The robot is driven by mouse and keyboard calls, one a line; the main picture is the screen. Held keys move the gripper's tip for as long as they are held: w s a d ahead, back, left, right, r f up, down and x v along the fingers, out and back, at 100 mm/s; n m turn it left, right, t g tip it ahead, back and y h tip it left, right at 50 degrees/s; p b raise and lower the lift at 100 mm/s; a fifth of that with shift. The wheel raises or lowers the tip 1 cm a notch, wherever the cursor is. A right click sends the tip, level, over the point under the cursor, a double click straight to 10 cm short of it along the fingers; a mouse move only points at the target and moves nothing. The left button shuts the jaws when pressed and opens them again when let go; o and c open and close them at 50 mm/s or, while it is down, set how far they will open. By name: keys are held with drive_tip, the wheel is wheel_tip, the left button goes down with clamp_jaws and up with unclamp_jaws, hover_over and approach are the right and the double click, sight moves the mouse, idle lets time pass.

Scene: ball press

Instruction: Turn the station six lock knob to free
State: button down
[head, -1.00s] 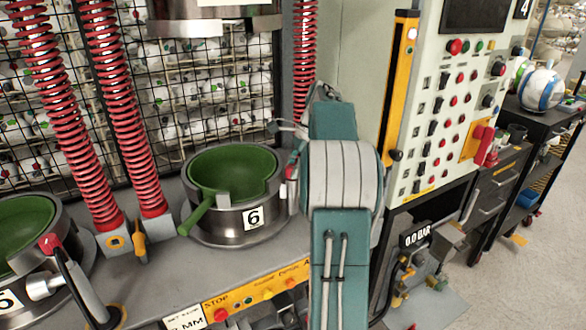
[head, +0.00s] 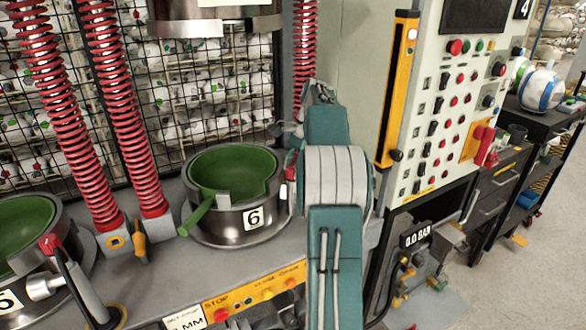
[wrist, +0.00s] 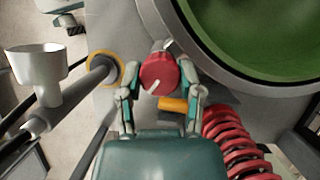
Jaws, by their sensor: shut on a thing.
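The station six lock knob (wrist: 160,74) is red with a white pointer line, at the upper middle of the wrist view, beside the station's metal ring. Its pointer slants to the lower left there, and a pale mark shows just above the knob. My gripper (wrist: 163,68) has one finger on each side of the knob and is shut on it. In the head view, a bit of red (head: 291,165) shows at the left edge of my arm, beside the steel station six mould (head: 215,228) with its green bowl. My arm hides the fingers there.
A red spring (wrist: 236,145) stands close to the right finger in the wrist view. A grey funnel cup (wrist: 38,75) and pipe with a yellow ring are at left. The control panel (head: 450,110) with a yellow column stands right of my arm.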

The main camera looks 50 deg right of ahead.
drive_tip(key=shift+w+r, duration=0.1)
drive_tip(key=shift+c, duration=1.3)
unclamp_jaws()
drive_tip(key=shift+d, duration=0.1)
